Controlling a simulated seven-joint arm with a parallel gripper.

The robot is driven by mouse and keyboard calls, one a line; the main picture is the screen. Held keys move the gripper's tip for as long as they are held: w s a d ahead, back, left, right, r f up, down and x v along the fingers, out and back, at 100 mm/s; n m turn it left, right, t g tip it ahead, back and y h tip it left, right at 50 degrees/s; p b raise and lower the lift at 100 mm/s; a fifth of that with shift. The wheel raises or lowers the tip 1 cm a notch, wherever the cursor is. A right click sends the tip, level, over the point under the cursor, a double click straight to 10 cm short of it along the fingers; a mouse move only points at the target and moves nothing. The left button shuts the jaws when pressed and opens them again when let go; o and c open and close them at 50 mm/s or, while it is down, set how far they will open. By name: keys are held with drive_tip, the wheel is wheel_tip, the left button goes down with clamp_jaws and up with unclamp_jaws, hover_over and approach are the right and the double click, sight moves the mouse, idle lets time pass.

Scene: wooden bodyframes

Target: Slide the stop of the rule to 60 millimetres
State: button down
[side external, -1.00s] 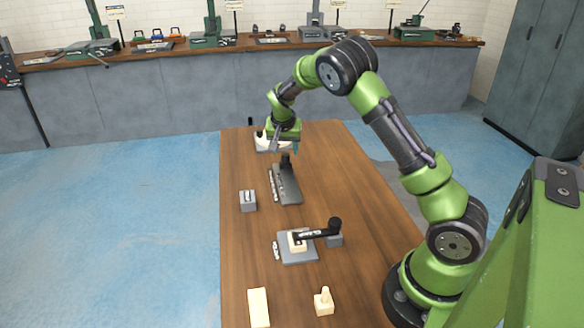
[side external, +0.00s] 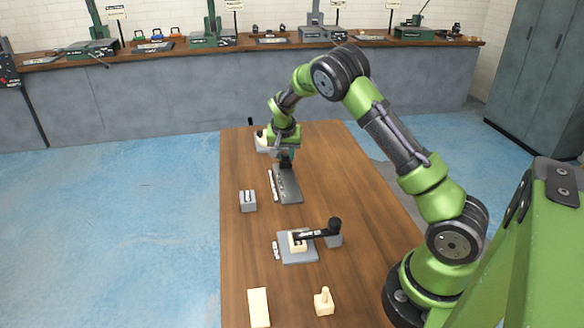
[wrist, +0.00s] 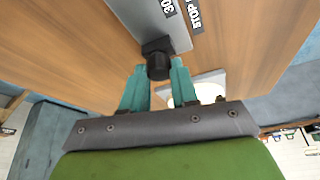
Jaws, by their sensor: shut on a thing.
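The rule (side external: 287,188) is a dark grey plate lying on the wooden table, with a strip of markings along its left side. The wrist view shows part of the rule (wrist: 150,18) with a "30" label and a "STOP" label beside it. The stop (wrist: 158,62) is a black block with a round knob at the rule's far end. My gripper (wrist: 157,72) has its teal fingers on both sides of the knob and is shut on it. In the side view my gripper (side external: 287,160) hides most of the stop.
A grey block (side external: 247,201) stands left of the rule. Nearer are a grey fixture (side external: 298,256) with a black lever, a pale wooden strip (side external: 258,307) and a pale pegged block (side external: 323,302). A white object (side external: 262,141) is behind my gripper.

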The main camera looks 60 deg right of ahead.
sight(289, 180)
drive_tip(key=s+a, duration=0.4)
drive_tip(key=shift+s+a, duration=0.1)
drive_tip(key=shift+a, duration=0.05)
idle(0.4)
drive_tip(key=c, duration=0.9)
unclamp_jaws()
drive_tip(key=shift+o, duration=0.2)
drive_tip(key=shift+r, duration=0.1)
drive_tip(key=v, duration=1.6)
drive_tip(key=shift+r, duration=0.4)
